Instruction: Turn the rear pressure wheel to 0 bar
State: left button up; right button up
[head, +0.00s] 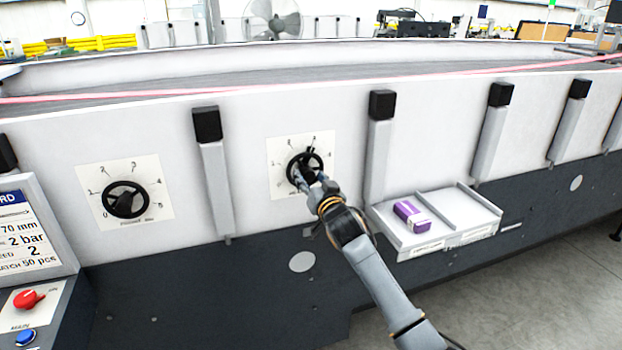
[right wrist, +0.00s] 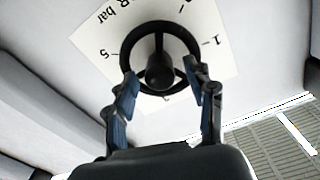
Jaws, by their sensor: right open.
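The rear pressure wheel (head: 305,163) is a black spoked handwheel on a white numbered dial plate on the machine's pale side wall. It also shows in the right wrist view (right wrist: 160,28), with a round hub and part of a label ending in "R bar". My right gripper (head: 309,178) is at this wheel in the head view and hides its lower part. In the right wrist view my right gripper (right wrist: 161,84) is open, with one blue-padded finger on each side of the wheel's near rim. I cannot tell whether they touch it. The wheel's exact reading is unclear. My left gripper is out of view.
A similar wheel (head: 125,199) on its own dial plate sits to the left. Grey posts (head: 216,185) with black caps flank the rear wheel. A grey tray (head: 412,237) with a purple box (head: 411,216) is to the right. A control panel (head: 36,240) stands at far left.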

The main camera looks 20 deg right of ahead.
grip_shut()
